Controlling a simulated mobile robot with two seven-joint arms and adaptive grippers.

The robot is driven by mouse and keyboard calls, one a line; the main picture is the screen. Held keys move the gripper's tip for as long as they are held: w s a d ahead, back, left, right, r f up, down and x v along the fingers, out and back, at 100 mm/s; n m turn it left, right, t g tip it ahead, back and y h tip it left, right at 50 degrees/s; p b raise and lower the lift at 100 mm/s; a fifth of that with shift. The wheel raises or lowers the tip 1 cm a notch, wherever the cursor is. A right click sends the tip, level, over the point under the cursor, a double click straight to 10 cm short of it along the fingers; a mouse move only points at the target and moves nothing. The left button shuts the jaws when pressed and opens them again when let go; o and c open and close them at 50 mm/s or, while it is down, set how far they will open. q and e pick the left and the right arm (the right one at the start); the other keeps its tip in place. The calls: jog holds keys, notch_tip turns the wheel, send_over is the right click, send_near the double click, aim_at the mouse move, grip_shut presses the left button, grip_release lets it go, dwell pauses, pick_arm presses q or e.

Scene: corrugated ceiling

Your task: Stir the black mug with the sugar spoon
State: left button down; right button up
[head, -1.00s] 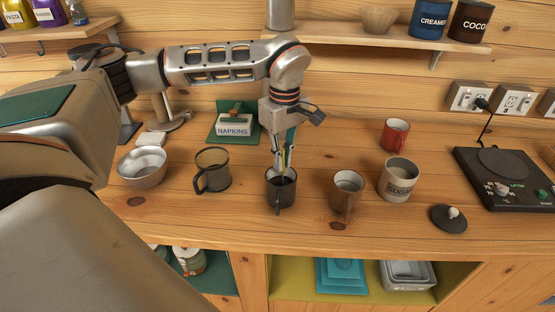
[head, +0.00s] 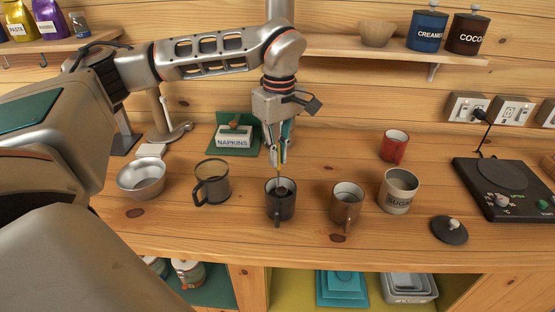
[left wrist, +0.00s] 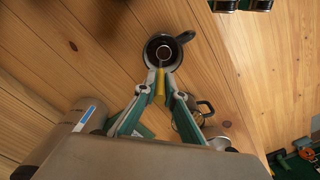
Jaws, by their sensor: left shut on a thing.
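The black mug (head: 280,209) stands upright on the wooden counter, its handle toward the front; it also shows in the left wrist view (left wrist: 177,40). My left gripper (head: 278,161) is above this mug, its fingers pointing down and shut on the sugar spoon (head: 280,176). The spoon's yellow handle shows between the fingertips in the left wrist view (left wrist: 160,88). Its dark round bowl is inside the mug's opening, near rim height in the head view. I cannot tell whether it touches the wall or the contents. My right gripper is in neither view.
A brown mug (head: 346,205) and the sugar canister (head: 399,191) stand to the right, with a dark lid (head: 449,230) in front. A dark glass-like mug (head: 212,184) and metal bowl (head: 141,178) stand left. Behind are a napkin holder (head: 234,139) and red mug (head: 394,146).

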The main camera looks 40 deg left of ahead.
aim_at(277, 143)
pick_arm(q)
jog(key=shift+r, duration=3.45)
jog(key=shift+s, duration=0.15)
